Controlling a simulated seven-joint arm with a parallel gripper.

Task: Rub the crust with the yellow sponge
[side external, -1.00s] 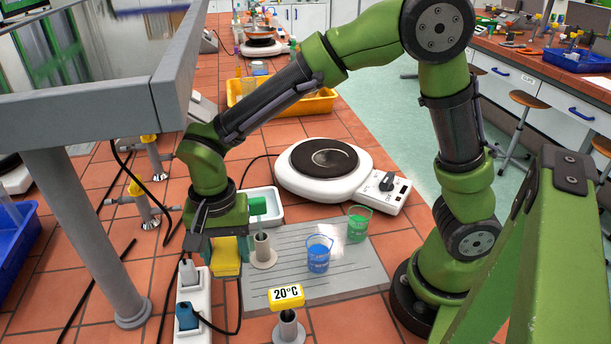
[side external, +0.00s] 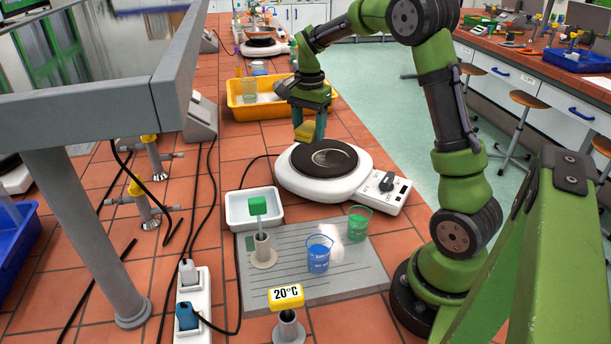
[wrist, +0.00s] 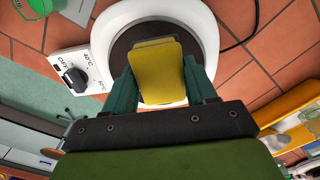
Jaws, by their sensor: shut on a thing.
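The yellow sponge (side external: 306,131) is held in my gripper (side external: 309,122), which is shut on it. In the wrist view the sponge (wrist: 158,72) sits between the two green fingers of my gripper (wrist: 165,85). The hot plate (side external: 312,180) is white with a dark round top. A pale ring of crust (side external: 333,157) marks the middle of that top. The sponge is above the far left part of the plate, apart from the crust as far as I can tell. In the wrist view the sponge hides the middle of the plate and the crust.
The hot plate's control box with a knob (side external: 388,184) is at its right. A yellow bin (side external: 244,112) is behind.

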